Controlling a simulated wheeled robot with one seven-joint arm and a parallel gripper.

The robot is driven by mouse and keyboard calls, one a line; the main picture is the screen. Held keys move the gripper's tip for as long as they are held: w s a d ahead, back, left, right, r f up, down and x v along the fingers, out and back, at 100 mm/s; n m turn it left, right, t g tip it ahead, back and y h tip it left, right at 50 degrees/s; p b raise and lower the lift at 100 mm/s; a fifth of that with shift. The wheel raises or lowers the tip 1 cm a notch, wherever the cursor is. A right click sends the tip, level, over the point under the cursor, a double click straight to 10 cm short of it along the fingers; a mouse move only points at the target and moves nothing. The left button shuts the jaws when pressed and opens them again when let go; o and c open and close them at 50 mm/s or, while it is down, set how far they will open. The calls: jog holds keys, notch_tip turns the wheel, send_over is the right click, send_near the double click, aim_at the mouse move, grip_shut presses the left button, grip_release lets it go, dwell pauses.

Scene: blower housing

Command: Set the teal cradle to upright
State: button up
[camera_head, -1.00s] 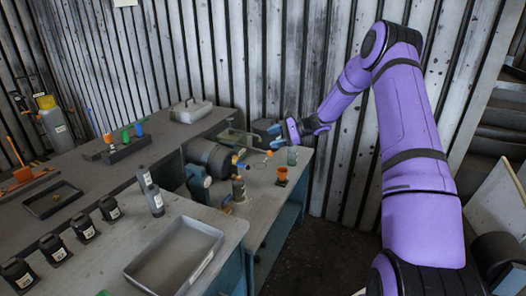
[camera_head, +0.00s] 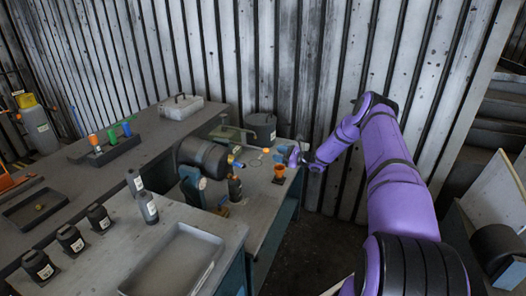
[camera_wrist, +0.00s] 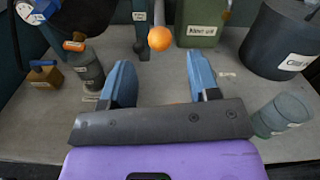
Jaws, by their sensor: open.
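A teal part (camera_head: 192,186), which seems to be the cradle, stands at the front of a dark cylindrical housing (camera_head: 207,158) at the bench corner. Its tilt is too small to tell. My gripper (camera_head: 293,157) is to the right of it, over the right bench's far end near the wall, well apart from it. In the wrist view my gripper (camera_wrist: 160,76) has its two blue fingers spread, with nothing between them. The cradle cannot be clearly made out in the wrist view.
A dark labelled bin (camera_wrist: 280,42), a green labelled box (camera_wrist: 201,22), a translucent jar (camera_wrist: 281,115), a grey bottle (camera_wrist: 88,70) and a yellow block (camera_wrist: 45,76) stand around my gripper. An orange cup (camera_head: 279,172) sits near the bench edge. An empty tray (camera_head: 175,262) lies in front.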

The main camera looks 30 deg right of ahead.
aim_at(263, 150)
jog(key=x, duration=0.8)
jog(key=shift+r, duration=0.1)
grip_shut()
